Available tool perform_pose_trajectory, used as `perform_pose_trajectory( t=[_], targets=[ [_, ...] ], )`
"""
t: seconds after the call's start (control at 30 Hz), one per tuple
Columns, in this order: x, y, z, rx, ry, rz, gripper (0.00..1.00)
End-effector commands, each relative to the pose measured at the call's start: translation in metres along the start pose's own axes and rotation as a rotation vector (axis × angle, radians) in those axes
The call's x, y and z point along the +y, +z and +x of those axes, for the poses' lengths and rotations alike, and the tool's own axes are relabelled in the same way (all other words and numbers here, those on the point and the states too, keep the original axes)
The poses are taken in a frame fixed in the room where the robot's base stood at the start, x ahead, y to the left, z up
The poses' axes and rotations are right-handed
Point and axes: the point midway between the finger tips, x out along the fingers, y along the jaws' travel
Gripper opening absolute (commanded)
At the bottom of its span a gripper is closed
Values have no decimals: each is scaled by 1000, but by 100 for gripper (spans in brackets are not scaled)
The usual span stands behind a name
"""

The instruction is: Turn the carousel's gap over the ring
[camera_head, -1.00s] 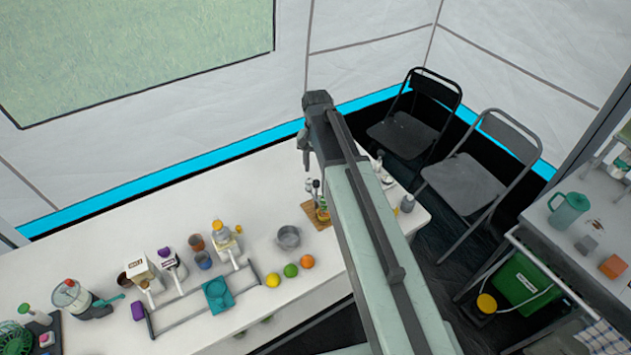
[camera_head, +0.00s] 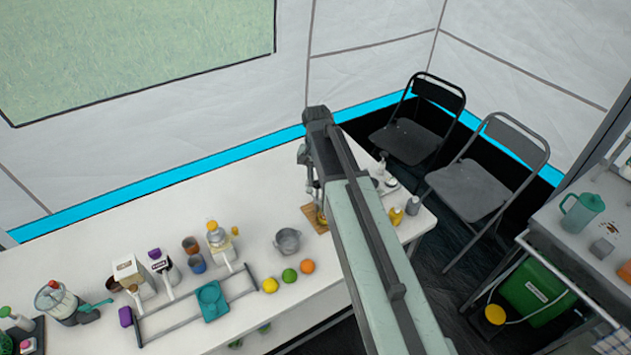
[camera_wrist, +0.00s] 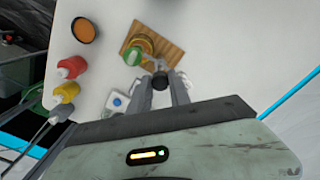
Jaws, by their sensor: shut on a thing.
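A wooden board (camera_wrist: 172,36) on the white table carries a small round fixture, likely the carousel, with a brass-coloured rim (camera_wrist: 148,43) and a green round part (camera_wrist: 133,57). A grey piece runs from it towards a dark round knob (camera_wrist: 159,80). My gripper (camera_wrist: 160,82) is shut on this knob, one finger on each side. In the head view my gripper (camera_head: 311,184) reaches down to the board (camera_head: 313,218), and my arm hides part of it. I cannot make out the gap or a separate ring clearly.
A grey pot (camera_head: 287,241), a lemon (camera_head: 269,286), a lime (camera_head: 289,275) and an orange (camera_head: 307,267) lie left of the board. Folding chairs (camera_head: 471,188) stand beyond the table.

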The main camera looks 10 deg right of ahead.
Motion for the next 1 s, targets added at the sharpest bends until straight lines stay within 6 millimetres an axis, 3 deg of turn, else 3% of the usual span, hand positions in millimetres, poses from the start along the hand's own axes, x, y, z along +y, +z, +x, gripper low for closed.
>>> perform_pose_trajectory(
  t=[0.37,1.0],
  targets=[
    [1,0,0,-6,-7,-110,0],
    [1,0,0,-3,-7,-688,0]
  ],
)
